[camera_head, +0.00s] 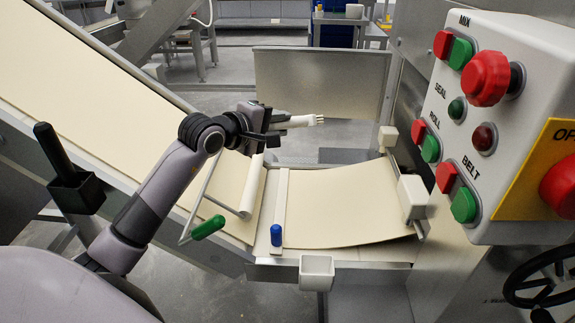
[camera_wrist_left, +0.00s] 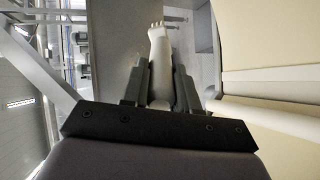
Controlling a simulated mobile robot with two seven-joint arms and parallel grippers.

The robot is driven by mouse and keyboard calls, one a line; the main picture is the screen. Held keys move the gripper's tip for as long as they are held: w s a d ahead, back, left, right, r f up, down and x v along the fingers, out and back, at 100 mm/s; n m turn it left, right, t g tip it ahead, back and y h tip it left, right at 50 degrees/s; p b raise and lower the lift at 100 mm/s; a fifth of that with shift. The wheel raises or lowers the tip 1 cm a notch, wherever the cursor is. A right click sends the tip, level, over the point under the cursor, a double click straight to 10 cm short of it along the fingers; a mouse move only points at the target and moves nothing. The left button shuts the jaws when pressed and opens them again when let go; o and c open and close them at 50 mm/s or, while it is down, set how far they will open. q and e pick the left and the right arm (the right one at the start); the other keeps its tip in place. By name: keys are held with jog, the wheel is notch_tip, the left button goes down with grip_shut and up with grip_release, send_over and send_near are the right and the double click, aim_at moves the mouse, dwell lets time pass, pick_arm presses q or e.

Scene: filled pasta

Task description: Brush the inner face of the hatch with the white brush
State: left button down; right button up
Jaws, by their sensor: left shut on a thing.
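The white brush (camera_head: 303,121) is held in my left gripper (camera_head: 272,129), its bristle end pointing right. In the left wrist view the brush (camera_wrist_left: 157,45) sits between the two dark fingers of my left gripper (camera_wrist_left: 160,78), which are shut on its handle. The hatch (camera_head: 320,90) looks like the flat grey panel standing upright behind the machine. The brush is in front of and below its lower part in the head view, and I see no clear contact. My right gripper is not in view.
A control box (camera_head: 500,110) with red and green buttons stands close on the right. Pasta sheet (camera_head: 340,205) lies on the machine bed below the brush. A green handle (camera_head: 208,228) and a blue knob (camera_head: 276,235) stick out at the front. A sloped belt (camera_head: 75,75) runs along the left.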

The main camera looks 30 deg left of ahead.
pick_arm(q)
jog(key=w+a+r+y+b, duration=0.1)
jog(key=w+a, duration=0.6)
jog(key=a, duration=0.1)
jog(key=shift+w+a+y+b, duration=0.25)
jog(key=shift+w+y+b, duration=0.15)
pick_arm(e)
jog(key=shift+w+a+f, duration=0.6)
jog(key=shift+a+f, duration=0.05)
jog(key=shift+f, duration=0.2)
pick_arm(q)
jog(key=shift+r, duration=0.1)
